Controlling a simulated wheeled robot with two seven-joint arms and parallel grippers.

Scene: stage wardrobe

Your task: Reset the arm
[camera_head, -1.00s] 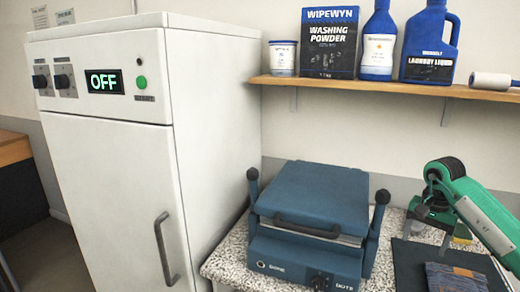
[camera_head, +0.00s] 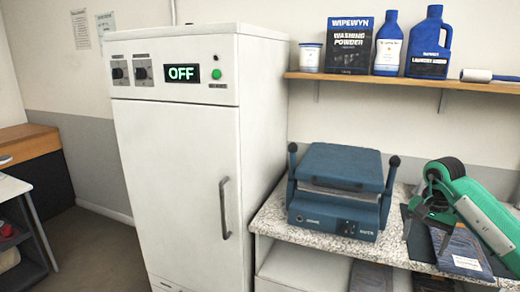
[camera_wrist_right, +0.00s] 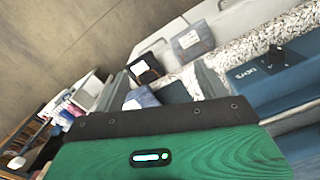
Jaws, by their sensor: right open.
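My right arm is green and comes in from the right in the head view. Its dark right gripper (camera_head: 425,222) hangs above the right part of the speckled counter, over a dark folded item (camera_head: 462,252). In the wrist view the right gripper (camera_wrist_right: 162,88) shows two grey fingers spread apart, with nothing held between them. My left arm and gripper are in neither view.
A blue press (camera_head: 338,190) with two upright levers stands on the speckled counter (camera_head: 270,222). A tall white cabinet (camera_head: 175,160) reading OFF stands left, door shut. A wall shelf (camera_head: 400,82) holds washing products. Open floor (camera_head: 85,250) shows at left.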

